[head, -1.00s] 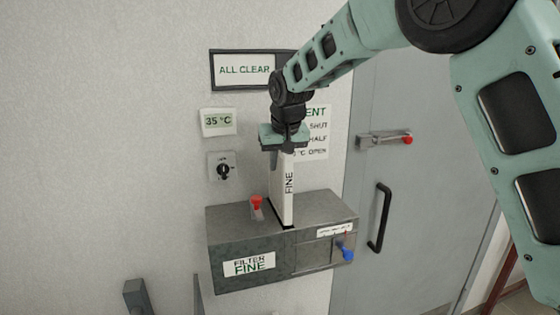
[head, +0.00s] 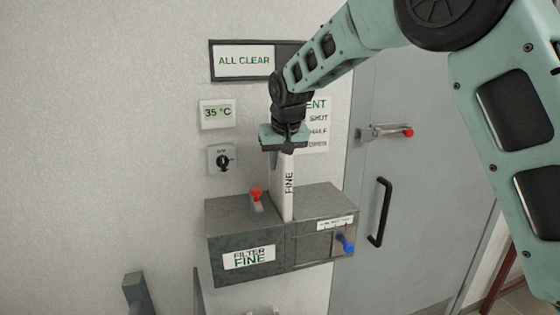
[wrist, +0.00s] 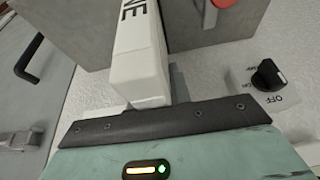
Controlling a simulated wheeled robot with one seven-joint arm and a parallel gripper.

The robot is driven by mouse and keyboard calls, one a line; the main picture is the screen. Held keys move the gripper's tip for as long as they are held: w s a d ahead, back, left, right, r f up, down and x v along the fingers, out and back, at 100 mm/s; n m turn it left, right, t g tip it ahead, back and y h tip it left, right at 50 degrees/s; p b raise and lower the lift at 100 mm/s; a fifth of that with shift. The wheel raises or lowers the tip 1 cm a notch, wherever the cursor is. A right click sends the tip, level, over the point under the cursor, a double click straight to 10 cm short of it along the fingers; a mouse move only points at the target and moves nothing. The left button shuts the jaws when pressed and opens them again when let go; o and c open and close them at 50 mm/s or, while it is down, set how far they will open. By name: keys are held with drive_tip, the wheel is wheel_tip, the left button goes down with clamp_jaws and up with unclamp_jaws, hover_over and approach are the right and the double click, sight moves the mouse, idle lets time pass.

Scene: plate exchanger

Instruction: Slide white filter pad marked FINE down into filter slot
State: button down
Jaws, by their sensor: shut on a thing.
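The white filter pad marked FINE (head: 288,186) stands upright, its lower end in the slot in the top of the grey filter box (head: 228,218). Much of the pad still shows above the box. My gripper (head: 284,146) is shut on the pad's top end and points down. In the wrist view the pad (wrist: 140,60) runs from the jaws toward the box (wrist: 215,32), with part of its lettering visible. The pad's lower end and the slot's inside are hidden.
A red-tipped lever (head: 256,194) stands on the box top, left of the pad. A blue knob (head: 346,243) is on the front. On the wall are an ALL CLEAR sign (head: 243,61), a 35 °C display (head: 217,113) and a dial (head: 222,160). A grey door (head: 400,180) is at right.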

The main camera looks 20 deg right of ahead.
drive_tip(key=shift+f, duration=0.1)
drive_tip(key=shift+f+b, duration=1.9)
drive_tip(key=shift+f, duration=0.9)
